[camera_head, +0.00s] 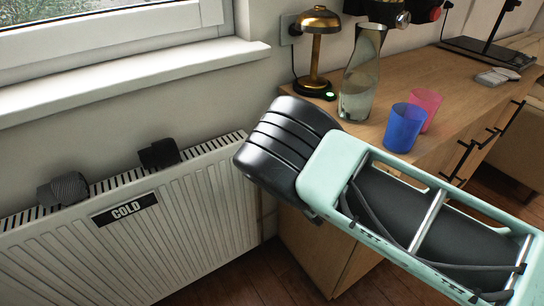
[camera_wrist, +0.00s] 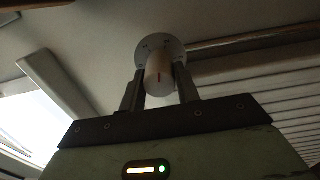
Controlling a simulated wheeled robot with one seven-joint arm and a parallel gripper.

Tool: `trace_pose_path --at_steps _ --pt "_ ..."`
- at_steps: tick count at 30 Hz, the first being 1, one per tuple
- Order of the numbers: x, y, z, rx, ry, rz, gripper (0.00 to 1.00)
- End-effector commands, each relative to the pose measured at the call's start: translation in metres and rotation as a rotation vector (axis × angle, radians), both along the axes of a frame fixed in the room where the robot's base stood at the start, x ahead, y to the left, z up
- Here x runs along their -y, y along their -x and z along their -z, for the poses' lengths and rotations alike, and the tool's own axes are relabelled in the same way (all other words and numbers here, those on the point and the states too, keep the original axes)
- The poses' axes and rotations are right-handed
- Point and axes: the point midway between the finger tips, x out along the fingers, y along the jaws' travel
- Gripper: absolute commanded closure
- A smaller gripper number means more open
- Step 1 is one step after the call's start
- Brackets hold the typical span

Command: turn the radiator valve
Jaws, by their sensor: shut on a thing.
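The white radiator (camera_head: 205,215) stands below the window at the left of the head view, with a black "COLD" label (camera_head: 125,209). The radiator valve (camera_wrist: 159,84) shows in the wrist view as a pale round knob with a small red mark, in front of a round flange (camera_wrist: 148,45). My gripper (camera_wrist: 160,76) has one finger on each side of the knob and is shut on it. In the head view my arm covers the radiator's right end, hiding the valve and my fingers.
Two dark rolled cloths (camera_head: 63,189) (camera_head: 159,153) lie on the radiator's top. A wooden counter (camera_head: 455,85) right of my arm carries a brass lamp (camera_head: 318,45), a glass carafe (camera_head: 360,75), a blue cup (camera_head: 404,128) and a pink cup (camera_head: 427,103). Floor shows below the radiator.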

Motion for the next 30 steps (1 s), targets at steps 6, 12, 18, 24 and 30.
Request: trace_pose_path --at_steps 6,12,18,24,30 --pt "0.0005 0.0005 0.001 -0.118 -0.171 0.001 0.91" --pt "0.0006 0.0005 0.0011 -0.224 -0.328 0.001 0.91" --pt "0.0006 0.0008 0.0013 -0.329 -0.485 0.001 0.91" --pt "0.0004 0.0009 0.0017 -0.436 -0.642 0.001 0.91" --pt "0.0005 0.0007 0.0018 -0.542 -0.8 0.001 0.91"
